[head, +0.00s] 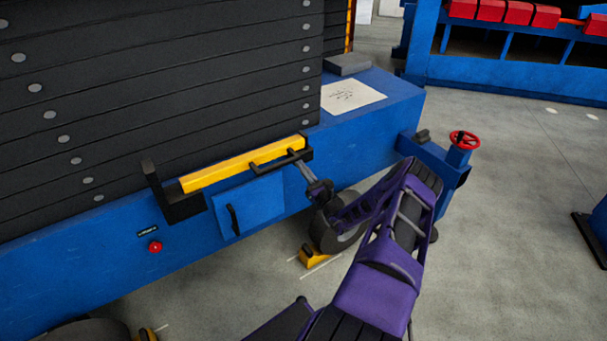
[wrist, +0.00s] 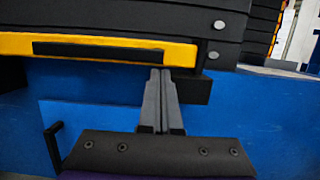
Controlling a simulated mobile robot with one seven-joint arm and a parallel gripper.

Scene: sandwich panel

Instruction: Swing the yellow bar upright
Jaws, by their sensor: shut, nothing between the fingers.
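The yellow bar (head: 225,171) lies nearly level along the front of the blue machine base, below the stacked dark panels. A black handle (head: 277,158) is fixed to the bar near its right end. A black bracket (head: 172,193) stands at the bar's left end. In the wrist view the yellow bar (wrist: 16,44) runs across the top with the black handle (wrist: 98,50) on its face. In the head view my gripper (head: 302,164) is by the bar's right end. I cannot tell whether it touches the bar.
Below the bar is a blue door (head: 252,203) with a black pull (head: 233,220). A red button (head: 155,246) sits at lower left. A red handwheel (head: 464,140) stands on the right corner. A paper sheet (head: 350,96) lies on the base. Grey floor is open at right.

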